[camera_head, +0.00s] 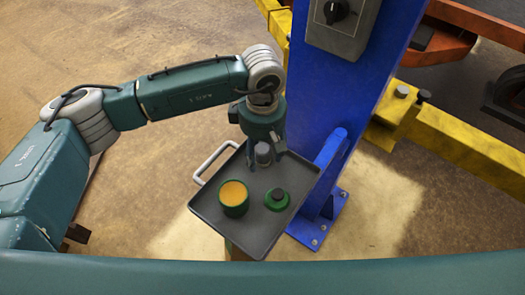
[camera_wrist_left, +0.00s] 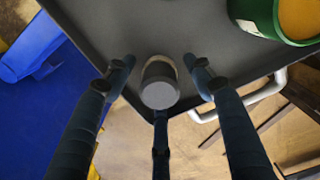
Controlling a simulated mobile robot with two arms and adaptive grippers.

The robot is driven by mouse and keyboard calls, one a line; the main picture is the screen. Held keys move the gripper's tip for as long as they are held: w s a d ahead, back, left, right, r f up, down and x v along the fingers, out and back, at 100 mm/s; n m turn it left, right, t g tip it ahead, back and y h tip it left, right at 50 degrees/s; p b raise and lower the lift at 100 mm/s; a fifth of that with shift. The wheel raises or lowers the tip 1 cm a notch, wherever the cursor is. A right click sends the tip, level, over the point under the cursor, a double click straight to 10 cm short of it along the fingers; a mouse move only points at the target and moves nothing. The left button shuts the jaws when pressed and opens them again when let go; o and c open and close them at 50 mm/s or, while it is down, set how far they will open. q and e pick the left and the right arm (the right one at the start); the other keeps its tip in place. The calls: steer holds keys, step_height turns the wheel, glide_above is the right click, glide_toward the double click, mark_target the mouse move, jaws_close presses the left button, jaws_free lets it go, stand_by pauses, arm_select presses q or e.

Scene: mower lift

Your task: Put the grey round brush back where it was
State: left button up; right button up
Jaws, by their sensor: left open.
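The grey round brush (camera_head: 263,152) is near the back corner of the dark tray (camera_head: 228,228). In the left wrist view the brush (camera_wrist_left: 160,88) shows end-on, with a pale rim at its far side, against the tray's corner. My left gripper (camera_head: 264,163) points down over that corner. Its fingers (camera_wrist_left: 160,80) are open on both sides of the brush, with a third finger below it in the picture. Gaps show between the side fingers and the brush. Whether the brush touches the tray is hard to tell. My right gripper is not in view.
A green can (camera_head: 234,210) with orange contents and a green round piece with a dark knob (camera_head: 277,198) stand on the tray. The tray has a white handle (camera_head: 205,163). A blue post (camera_head: 337,95) rises close behind it, and a yellow beam (camera_head: 450,138) lies to the right.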

mark_target(263, 148)
arm_select(q)
step_height(263, 148, up, 11)
steer(key=b, duration=0.4)
steer(key=shift+f, duration=0.15)
steer(key=shift+r, duration=0.65)
